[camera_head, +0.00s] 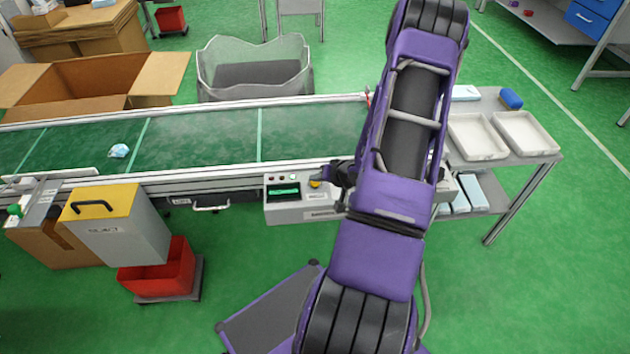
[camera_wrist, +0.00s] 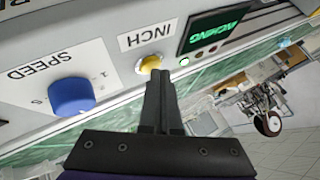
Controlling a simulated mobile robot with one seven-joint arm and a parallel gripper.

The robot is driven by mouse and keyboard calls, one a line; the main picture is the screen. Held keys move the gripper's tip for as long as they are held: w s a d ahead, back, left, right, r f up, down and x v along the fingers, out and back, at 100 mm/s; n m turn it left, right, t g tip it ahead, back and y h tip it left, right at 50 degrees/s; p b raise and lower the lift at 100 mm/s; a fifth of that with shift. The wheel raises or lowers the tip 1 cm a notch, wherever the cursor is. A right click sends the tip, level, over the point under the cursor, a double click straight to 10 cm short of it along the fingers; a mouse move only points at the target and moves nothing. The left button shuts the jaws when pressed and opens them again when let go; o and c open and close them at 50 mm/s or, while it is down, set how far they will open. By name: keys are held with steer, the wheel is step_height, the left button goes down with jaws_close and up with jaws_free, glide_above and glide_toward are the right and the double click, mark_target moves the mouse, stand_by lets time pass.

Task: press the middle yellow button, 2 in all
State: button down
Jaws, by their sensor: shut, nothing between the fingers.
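The yellow button (camera_head: 315,184) sits on top of the light grey control box (camera_head: 289,211) at the conveyor's near side. In the wrist view the yellow button (camera_wrist: 150,63) is beside the upside-down label INCH, between a blue SPEED knob (camera_wrist: 71,96) and a lit green display (camera_wrist: 213,29). My gripper (camera_wrist: 159,74) is shut and empty. Its fingertips overlap the lower edge of the button in that view; I cannot tell whether they touch it. In the head view my gripper (camera_head: 332,174) is just right of the button, and my arm hides the box's right part.
The green conveyor belt (camera_head: 190,138) runs behind the box, with a small pale blue item (camera_head: 119,151) on it at left. A side table with white trays (camera_head: 476,137) stands at right. A yellow-lidded grey box (camera_head: 120,225) and red bin (camera_head: 162,275) are at left.

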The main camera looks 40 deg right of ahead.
mark_target(317, 185)
steer(key=shift+r+p, duration=0.45)
steer(key=shift+r, duration=0.3)
step_height(317, 185, up, 5)
steer(key=p, duration=0.4)
steer(key=shift+p, duration=0.35)
stand_by(2.0)
